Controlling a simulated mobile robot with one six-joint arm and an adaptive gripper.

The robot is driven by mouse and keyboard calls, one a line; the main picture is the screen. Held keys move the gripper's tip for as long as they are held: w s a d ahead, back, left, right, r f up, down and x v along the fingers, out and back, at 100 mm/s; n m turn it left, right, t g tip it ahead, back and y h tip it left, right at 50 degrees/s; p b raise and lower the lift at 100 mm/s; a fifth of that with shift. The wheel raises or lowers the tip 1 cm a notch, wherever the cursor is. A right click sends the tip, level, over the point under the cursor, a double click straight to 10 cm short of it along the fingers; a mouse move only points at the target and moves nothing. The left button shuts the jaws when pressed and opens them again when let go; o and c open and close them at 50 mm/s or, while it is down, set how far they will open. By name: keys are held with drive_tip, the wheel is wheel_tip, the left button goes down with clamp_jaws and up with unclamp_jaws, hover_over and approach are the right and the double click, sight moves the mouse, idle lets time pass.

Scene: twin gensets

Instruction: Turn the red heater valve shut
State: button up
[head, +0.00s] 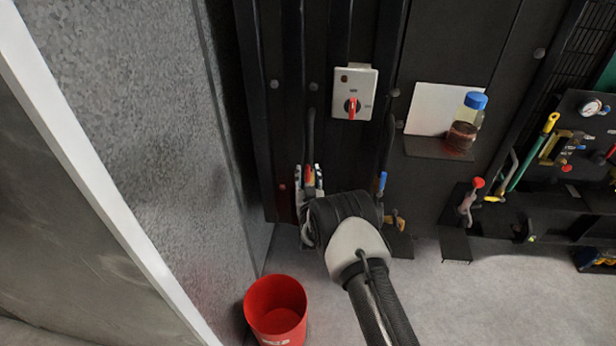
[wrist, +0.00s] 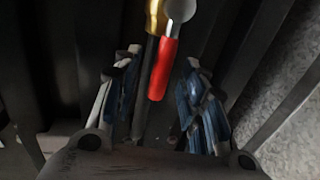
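The red heater valve has a red lever handle (wrist: 163,70) with a silver-grey end and a brass body (wrist: 155,16), at the upper middle of the wrist view. In the head view the red handle (head: 309,172) shows low on the dark panel, partly hidden by my gripper. The lever runs roughly along a dark pipe beside it. My gripper (wrist: 163,68) is open, with one blue-padded finger on each side of the handle and a visible gap on both sides. In the head view my gripper (head: 309,182) is at the valve.
A blue-handled valve (head: 382,181) hangs just right of my wrist. A grey switch box (head: 354,91) with a red knob is above. A blue-capped jar (head: 466,123) stands on a shelf to the right. A speckled wall (head: 150,130) is close on the left; a red bucket (head: 275,312) is below.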

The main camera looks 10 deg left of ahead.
drive_tip(key=shift+c, duration=0.4)
clamp_jaws()
idle(0.4)
